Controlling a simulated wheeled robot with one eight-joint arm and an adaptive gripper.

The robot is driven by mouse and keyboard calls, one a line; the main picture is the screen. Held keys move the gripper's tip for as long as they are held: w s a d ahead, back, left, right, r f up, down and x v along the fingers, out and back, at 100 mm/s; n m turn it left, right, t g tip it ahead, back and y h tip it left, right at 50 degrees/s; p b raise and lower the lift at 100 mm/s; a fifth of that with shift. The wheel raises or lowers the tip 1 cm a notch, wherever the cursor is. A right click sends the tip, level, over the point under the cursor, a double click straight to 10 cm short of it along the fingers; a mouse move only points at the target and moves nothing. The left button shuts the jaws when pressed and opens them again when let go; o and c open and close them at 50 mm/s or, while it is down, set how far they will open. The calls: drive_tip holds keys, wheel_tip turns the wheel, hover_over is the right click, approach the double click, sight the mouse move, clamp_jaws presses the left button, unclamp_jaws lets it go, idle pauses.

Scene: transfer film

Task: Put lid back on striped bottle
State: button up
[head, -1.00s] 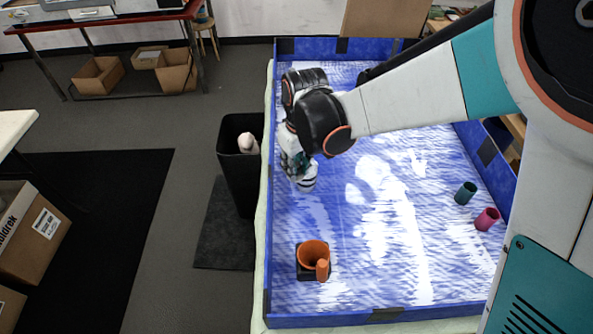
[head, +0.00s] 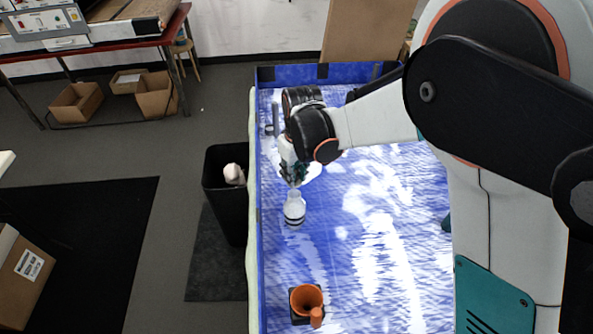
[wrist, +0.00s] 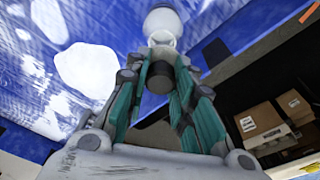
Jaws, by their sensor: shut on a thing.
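The striped bottle (head: 294,210), white with dark bands near its base, stands upright on the blue-and-white table surface. Its neck points up toward my gripper. My gripper (head: 293,178) is just beyond and above the bottle in the head view. In the wrist view, my gripper's green fingers (wrist: 156,88) are shut on a small dark round lid (wrist: 160,75). The white bottle (wrist: 162,22) shows past the fingertips there. I cannot tell whether the lid and bottle touch.
The table has a raised blue rim (head: 252,225). An orange funnel-shaped holder (head: 306,298) stands near its front left. A black bin (head: 224,205) with a pale item is outside the left edge. The table surface right of the bottle is clear.

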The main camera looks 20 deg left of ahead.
drive_tip(key=shift+f+b, duration=1.5)
drive_tip(key=shift+f, duration=1.1)
drive_tip(key=shift+f+b, duration=0.15)
drive_tip(key=shift+b, duration=0.5)
idle(0.4)
idle(0.4)
drive_tip(key=o, duration=1.4)
drive_tip(key=shift+r+p, duration=1.95)
drive_tip(key=shift+r, duration=1.6)
clamp_jaws()
